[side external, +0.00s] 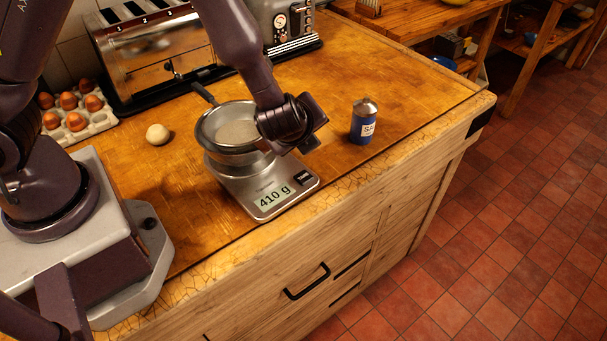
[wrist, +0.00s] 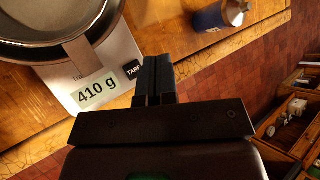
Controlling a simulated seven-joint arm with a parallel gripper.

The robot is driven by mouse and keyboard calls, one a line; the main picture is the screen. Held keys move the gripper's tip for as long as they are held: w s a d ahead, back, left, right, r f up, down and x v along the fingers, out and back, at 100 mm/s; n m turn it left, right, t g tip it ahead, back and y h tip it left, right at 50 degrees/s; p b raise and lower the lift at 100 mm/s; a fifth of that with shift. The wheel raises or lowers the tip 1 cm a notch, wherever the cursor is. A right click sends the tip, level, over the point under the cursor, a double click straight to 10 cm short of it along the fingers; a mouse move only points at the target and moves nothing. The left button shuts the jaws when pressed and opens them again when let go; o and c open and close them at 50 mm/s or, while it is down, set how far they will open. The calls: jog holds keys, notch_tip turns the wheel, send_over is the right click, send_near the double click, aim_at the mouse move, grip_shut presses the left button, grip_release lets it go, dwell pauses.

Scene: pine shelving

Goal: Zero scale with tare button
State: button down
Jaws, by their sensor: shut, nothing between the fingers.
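The scale (side external: 271,193) stands near the front edge of the wooden counter, and its display (side external: 273,196) reads 410 g. A metal bowl with a sieve (side external: 229,131) rests on it, holding pale powder. The dark tare button (side external: 304,179) is at the scale's front right corner; in the wrist view the button (wrist: 132,70) shows part of its "TARE" label beside my fingers. My gripper (wrist: 154,64) is shut and empty, its fingertips right of the button in that view. In the side view my gripper (side external: 309,146) is above the button. I cannot tell whether the fingers touch it.
A blue salt shaker (side external: 363,123) stands right of the scale; it also shows in the wrist view (wrist: 212,17). An egg (side external: 158,134), an egg carton (side external: 77,121) and a toaster (side external: 160,52) are left and behind. The counter right of the salt is clear.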

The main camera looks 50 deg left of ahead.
aim_at(300, 177)
jog(key=shift+f, duration=4.15)
jog(key=shift+f, duration=0.1)
jog(key=shift+f, duration=0.35)
jog(key=shift+f, duration=0.35)
jog(key=shift+r, duration=0.8)
jog(key=shift+r, duration=0.1)
jog(key=shift+r, duration=2.4)
